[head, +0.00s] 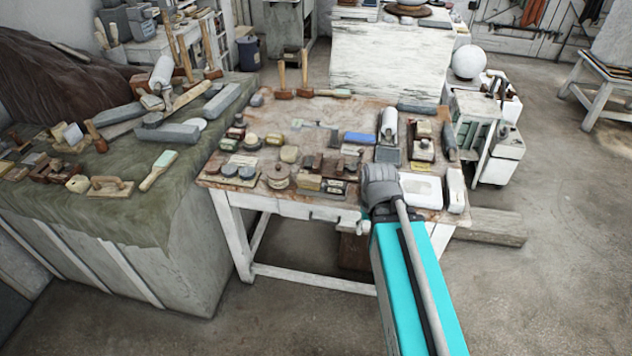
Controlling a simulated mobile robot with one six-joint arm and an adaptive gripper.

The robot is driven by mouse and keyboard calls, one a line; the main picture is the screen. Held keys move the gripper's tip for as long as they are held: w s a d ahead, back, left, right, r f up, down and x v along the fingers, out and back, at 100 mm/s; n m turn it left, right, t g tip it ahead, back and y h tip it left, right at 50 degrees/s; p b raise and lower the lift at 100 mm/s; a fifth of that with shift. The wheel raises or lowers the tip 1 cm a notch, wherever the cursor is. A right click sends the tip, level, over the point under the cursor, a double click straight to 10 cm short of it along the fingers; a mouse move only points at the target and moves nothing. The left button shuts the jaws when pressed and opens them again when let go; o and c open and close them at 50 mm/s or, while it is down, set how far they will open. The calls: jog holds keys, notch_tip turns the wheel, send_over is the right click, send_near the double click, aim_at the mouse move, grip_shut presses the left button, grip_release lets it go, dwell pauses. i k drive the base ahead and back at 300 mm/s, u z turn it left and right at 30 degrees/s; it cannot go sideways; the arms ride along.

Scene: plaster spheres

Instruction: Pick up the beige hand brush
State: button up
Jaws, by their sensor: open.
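I cannot pick out the beige hand brush for certain. A pale brush-like tool (159,168) with a light green face and a wooden handle lies near the right edge of the green-covered bench (140,222). A similar small tool (331,93) lies at the back of the wooden table (290,113), beside two mallets. My arm reaches up from the lower right, and its grey joint covers part of the table's front right. The fingers of my gripper do not show; that joint may hide them.
The table is crowded with blocks, tins, a white roller (389,124) and a white tray (420,188). More tools and grey blocks crowd the green-covered bench. A white cabinet (478,135) stands close to the table's right side. The floor (545,265) at right is clear.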

aim_at(305, 180)
jog(key=z, duration=0.55)
jog(key=k, duration=0.95)
jog(key=u, duration=0.7)
jog(key=i, duration=1)
